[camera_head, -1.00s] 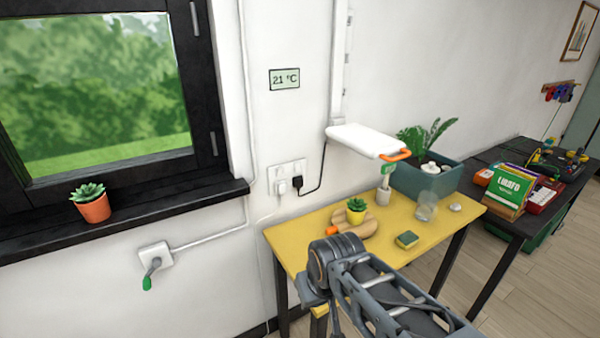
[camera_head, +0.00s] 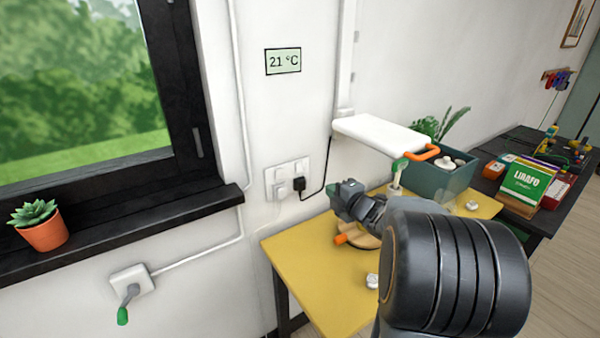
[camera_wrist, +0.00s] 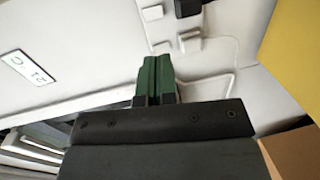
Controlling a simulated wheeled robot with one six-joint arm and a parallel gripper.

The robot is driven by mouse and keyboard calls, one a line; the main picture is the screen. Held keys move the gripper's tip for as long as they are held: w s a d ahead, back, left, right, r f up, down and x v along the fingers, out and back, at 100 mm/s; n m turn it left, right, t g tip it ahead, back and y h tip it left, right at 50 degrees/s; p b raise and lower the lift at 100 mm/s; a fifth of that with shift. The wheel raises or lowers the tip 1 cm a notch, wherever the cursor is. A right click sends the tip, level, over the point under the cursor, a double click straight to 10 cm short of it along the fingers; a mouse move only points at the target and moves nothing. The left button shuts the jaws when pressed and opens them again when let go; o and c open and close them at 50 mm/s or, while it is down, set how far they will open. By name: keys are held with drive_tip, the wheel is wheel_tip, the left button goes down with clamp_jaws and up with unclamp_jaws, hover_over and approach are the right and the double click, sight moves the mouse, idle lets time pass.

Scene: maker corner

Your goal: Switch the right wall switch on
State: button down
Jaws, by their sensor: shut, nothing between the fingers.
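A white wall panel (camera_head: 289,167) holds two white rocker switches above two plugs. The right switch (camera_head: 299,168) is above the black plug; in the wrist view it shows near the top edge (camera_wrist: 153,12). The left switch (camera_wrist: 162,48) is closer to my fingertips in that picture. I cannot tell either rocker's position. My gripper (camera_wrist: 157,60) has green fingers pressed together, empty, pointing toward the wall. In the head view my gripper (camera_head: 346,195) is right of the panel, over the yellow table, its fingertips unclear. I see no contact with the panel.
The black plug (camera_head: 298,184) and white plug (camera_wrist: 190,40) stick out below the switches. A white lamp (camera_head: 385,134) overhangs the yellow table (camera_head: 300,254).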

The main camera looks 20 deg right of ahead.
drive_tip(key=shift+w+n+y, duration=0.15)
drive_tip(key=shift+n+y, duration=0.15)
drive_tip(key=shift+n, duration=0.1)
drive_tip(key=shift+a, duration=0.15)
drive_tip(key=p, duration=0.2)
approach(300, 171)
drive_tip(key=x, duration=0.7)
drive_tip(key=shift+w+a, duration=0.1)
drive_tip(key=shift+w, duration=0.15)
